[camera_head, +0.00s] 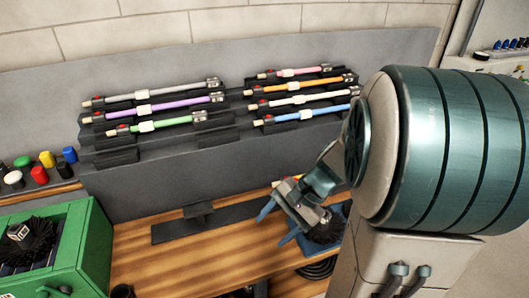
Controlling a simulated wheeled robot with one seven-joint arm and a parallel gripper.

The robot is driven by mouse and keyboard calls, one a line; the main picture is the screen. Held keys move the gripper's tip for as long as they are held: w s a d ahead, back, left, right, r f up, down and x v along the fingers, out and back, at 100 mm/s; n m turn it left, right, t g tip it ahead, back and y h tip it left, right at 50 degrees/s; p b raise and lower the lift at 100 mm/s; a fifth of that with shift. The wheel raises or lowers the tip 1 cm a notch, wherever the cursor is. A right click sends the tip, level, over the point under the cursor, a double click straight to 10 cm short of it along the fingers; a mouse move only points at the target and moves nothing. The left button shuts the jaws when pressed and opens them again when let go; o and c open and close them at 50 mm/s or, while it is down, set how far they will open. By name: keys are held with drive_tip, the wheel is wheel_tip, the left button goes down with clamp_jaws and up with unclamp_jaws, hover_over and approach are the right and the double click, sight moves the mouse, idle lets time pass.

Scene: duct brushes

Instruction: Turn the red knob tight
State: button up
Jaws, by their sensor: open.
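A red knob-shaped piece (39,174) stands in a group of coloured caps on a ledge at the far left. Small red parts also show on several of the racked rods, such as the grey rod (150,94) and the pink rod (295,72). I cannot tell which red part is the task's knob. My gripper (273,230) is at the lower middle, over the wooden bench, with its two blue-green fingers apart and nothing between them. It is well to the right of the red piece and below the right-hand rods.
A grey rack (190,165) holds coloured rods in two groups. A green box (82,262) with a black brush (30,240) is at the lower left. A black T-shaped piece (200,216) lies at the back of the bench (170,262). Another dark brush (326,231) is beside my gripper.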

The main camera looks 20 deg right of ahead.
drive_tip(key=w+d+f+m+t+y+b, duration=0.15)
drive_tip(key=w+d+f+m+t, duration=0.3)
drive_tip(key=d+m+t, duration=0.5)
drive_tip(key=w+d+f+m+t+b, duration=0.3)
drive_tip(key=d+f+m+t, duration=0.25)
drive_tip(key=d+m, duration=0.55)
drive_tip(key=shift+n, duration=0.75)
drive_tip(key=x, duration=0.9)
drive_tip(key=p+x, duration=0.1)
drive_tip(key=x, duration=0.3)
drive_tip(key=shift+w+d, duration=0.15)
drive_tip(key=shift+w, duration=0.3)
drive_tip(key=c, duration=0.9)
